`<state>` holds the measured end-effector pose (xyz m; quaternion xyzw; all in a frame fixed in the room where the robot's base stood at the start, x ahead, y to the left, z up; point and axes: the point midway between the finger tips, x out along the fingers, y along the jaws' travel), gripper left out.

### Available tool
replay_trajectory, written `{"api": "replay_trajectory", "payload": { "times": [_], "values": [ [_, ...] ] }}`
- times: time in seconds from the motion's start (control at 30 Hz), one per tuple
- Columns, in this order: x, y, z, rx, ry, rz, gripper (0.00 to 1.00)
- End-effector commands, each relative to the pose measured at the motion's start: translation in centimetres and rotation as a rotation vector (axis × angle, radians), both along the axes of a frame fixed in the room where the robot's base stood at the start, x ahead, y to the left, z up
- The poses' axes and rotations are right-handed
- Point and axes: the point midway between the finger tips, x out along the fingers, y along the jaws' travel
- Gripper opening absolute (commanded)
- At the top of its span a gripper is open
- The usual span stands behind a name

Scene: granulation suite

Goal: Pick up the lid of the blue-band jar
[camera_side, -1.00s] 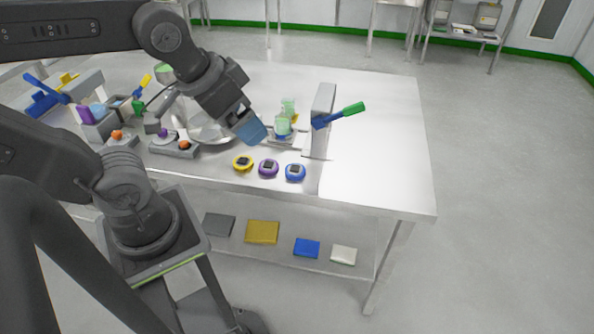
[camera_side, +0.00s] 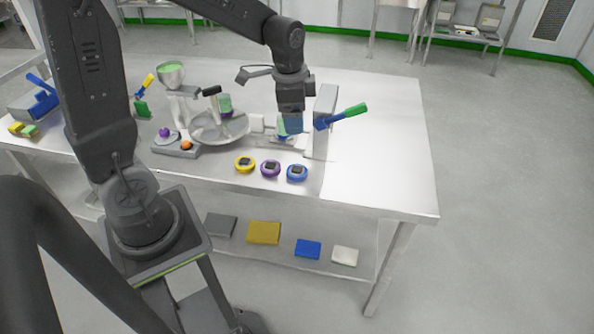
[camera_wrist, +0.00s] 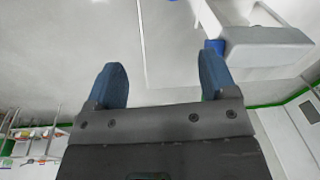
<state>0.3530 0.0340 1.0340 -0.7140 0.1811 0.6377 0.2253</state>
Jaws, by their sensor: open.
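My gripper (camera_side: 291,125) hangs nearly straight down over the right part of the table in the side view, just left of the upright press. In the wrist view its two blue fingers (camera_wrist: 160,72) stand apart with nothing between them. The jar is not recognisable in the wrist view.
The upright press (camera_side: 325,110) with its blue-and-green handle (camera_side: 350,111) stands close right of the gripper. The table's right end is clear.

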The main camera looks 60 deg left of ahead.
Motion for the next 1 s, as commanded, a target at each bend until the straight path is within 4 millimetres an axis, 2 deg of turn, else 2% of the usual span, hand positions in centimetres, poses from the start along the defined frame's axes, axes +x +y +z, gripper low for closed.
{"api": "replay_trajectory", "payload": {
  "times": [0.03, 0.1, 0.2, 0.3, 0.47, 0.7, 0.8, 1.0],
  "values": [
    [0.9, 1.0, -1.7, -0.003, 0.037, -0.038, 0.78],
    [1.8, 2.0, -3.4, -0.006, 0.069, -0.092, 0.78],
    [2.6, 3.1, -5.3, -0.011, 0.102, -0.153, 0.78],
    [3.0, 3.7, -6.5, -0.015, 0.120, -0.189, 0.78],
    [3.1, 3.9, -8.3, -0.018, 0.129, -0.204, 0.78],
    [3.0, 3.8, -12.8, -0.019, 0.129, -0.202, 0.78],
    [3.0, 3.8, -14.1, -0.018, 0.128, -0.202, 0.78],
    [3.1, 3.8, -15.3, -0.017, 0.125, -0.201, 0.78]
  ]
}}
